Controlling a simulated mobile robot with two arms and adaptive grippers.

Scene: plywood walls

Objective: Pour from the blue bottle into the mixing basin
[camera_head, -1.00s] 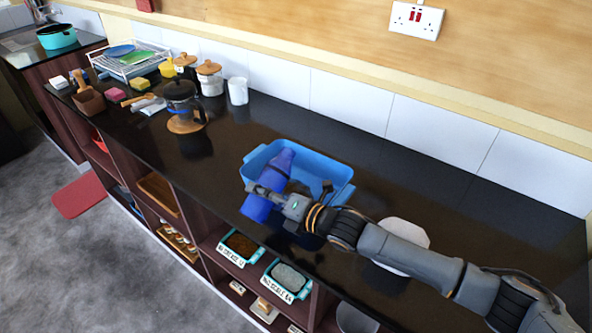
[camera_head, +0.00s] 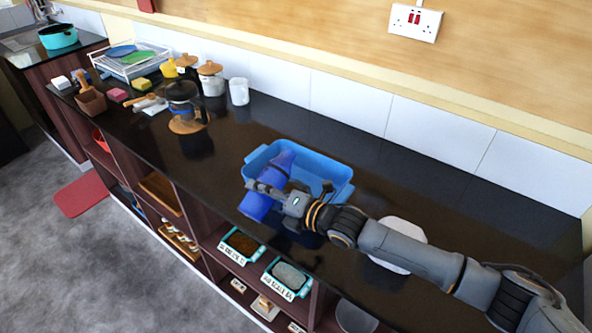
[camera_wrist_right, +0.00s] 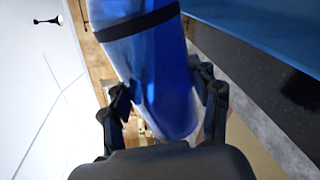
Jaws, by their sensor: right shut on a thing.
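The blue bottle (camera_head: 258,206) is held tilted at the front side of the mixing basin, its upper end over the basin. The mixing basin is a light blue rectangular tub (camera_head: 336,176) on the dark counter. My right gripper (camera_head: 268,188) is shut on the bottle. In the right wrist view the bottle (camera_wrist_right: 165,80) stands between the two fingers of the right gripper (camera_wrist_right: 165,100), and a blue wall of the basin (camera_wrist_right: 270,25) shows at upper right. The basin floor is partly hidden by the bottle and gripper. My left gripper is not in view.
A white round plate-like thing (camera_head: 400,238) lies on the counter behind my right arm. A French press (camera_head: 184,100), canisters (camera_head: 211,78) and a white cup (camera_head: 238,91) stand further left. Labelled trays (camera_head: 287,278) sit on shelves below.

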